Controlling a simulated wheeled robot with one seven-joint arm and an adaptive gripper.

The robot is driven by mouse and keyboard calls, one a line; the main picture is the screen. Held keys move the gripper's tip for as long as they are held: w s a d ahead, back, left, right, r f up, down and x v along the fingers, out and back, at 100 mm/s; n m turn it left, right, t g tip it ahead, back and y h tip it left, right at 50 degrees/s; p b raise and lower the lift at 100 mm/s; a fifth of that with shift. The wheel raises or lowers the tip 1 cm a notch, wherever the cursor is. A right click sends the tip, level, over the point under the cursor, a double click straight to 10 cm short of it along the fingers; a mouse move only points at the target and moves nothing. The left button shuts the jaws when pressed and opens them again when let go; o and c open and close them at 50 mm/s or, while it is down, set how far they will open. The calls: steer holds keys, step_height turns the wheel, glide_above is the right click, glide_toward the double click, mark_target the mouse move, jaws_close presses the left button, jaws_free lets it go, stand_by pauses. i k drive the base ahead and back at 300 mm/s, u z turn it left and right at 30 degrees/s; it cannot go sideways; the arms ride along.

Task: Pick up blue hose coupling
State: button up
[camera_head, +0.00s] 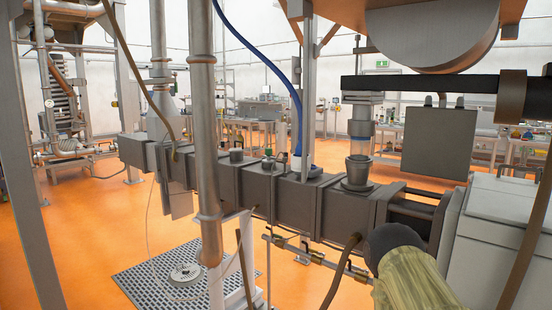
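A blue hose (272,66) hangs from the top of the picture and curves down to the right. It runs to the top of the dark extruder barrel (290,198) near the middle. The lower end of the hose (297,140) meets a small pale, bluish fitting at the barrel top, beside a grey upright post. This fitting may be the blue hose coupling, but it is too small to tell its shape or how it is joined. My gripper is not in view, so its place relative to the coupling does not show.
A thick grey pipe (205,130) stands in front, left of the hose, over a perforated floor grate (165,280). A black-ended, mottled yellow cylinder (412,270) is at lower right. Orange floor (90,240) is open at left.

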mark_target(298, 150)
steer(key=u, duration=1.5)
steer(key=i, duration=2)
steer(key=z, duration=2.9)
